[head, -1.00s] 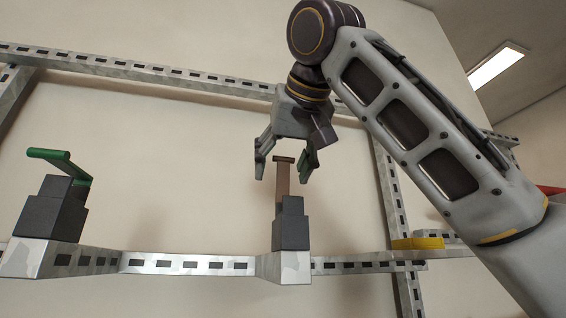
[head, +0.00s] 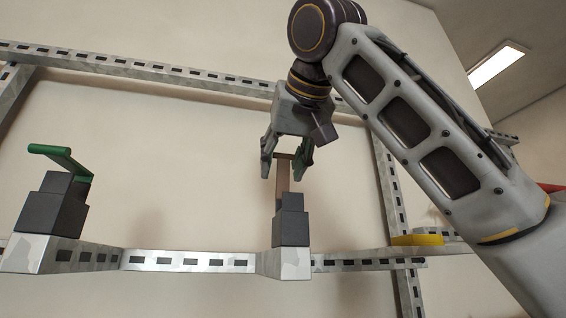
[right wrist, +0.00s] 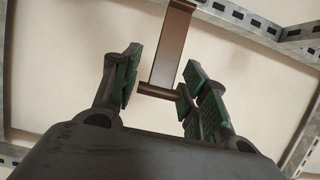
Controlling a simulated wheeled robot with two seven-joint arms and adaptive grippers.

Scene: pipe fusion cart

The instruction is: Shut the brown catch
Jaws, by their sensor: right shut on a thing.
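The brown catch (head: 283,178) stands upright on a dark stepped block (head: 291,220), with a short crossbar at its top. My right gripper (head: 283,161) reaches down from above, a finger at each end of the crossbar, and is shut on it. The right wrist view shows the brown catch's lever (right wrist: 170,45) running up the picture, its crossbar between the green finger pads of the right gripper (right wrist: 158,90). My left gripper is in neither view.
A green catch (head: 62,158) on another dark block (head: 52,207) stands at the left. Both blocks sit on a slotted metal rail (head: 190,262). A yellow block (head: 417,240) lies at the right. The space between the two catches is clear.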

